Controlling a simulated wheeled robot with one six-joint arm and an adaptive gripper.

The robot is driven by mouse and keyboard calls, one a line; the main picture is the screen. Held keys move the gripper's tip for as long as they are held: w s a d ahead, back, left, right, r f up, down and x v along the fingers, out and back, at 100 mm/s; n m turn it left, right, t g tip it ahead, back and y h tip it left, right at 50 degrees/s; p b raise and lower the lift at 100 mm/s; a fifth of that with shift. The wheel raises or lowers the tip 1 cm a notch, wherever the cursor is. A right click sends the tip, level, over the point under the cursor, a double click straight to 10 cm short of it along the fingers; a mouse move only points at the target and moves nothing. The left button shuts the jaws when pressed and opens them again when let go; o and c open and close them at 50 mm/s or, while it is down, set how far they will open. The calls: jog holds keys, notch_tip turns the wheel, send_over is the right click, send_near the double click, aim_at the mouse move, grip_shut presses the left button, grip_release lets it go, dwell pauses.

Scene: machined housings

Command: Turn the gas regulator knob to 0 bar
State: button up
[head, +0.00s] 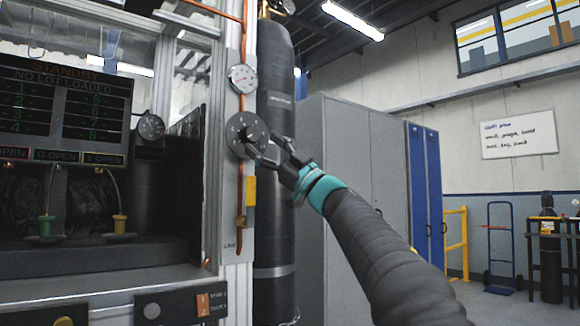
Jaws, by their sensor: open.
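The gas regulator knob (243,132) is a round dark dial with pale markings, on a light vertical panel (231,205) left of a tall black cylinder. A white-faced pressure gauge (243,79) sits just above it on the copper line; its reading is too small to tell. My gripper (262,158) is open, with its fingertips at the lower right edge of the knob. I cannot tell whether they touch it. The gripper covers part of the knob's right side, and the knob's setting is not legible.
The tall black cylinder (275,215) stands close behind my gripper. A copper pipe (240,195) and a yellow part (250,191) lie below the knob. A machine with a display (62,110) fills the left.

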jog(key=v, duration=0.9)
jog(key=shift+d, duration=0.2)
jog(key=shift+s+f, duration=0.1)
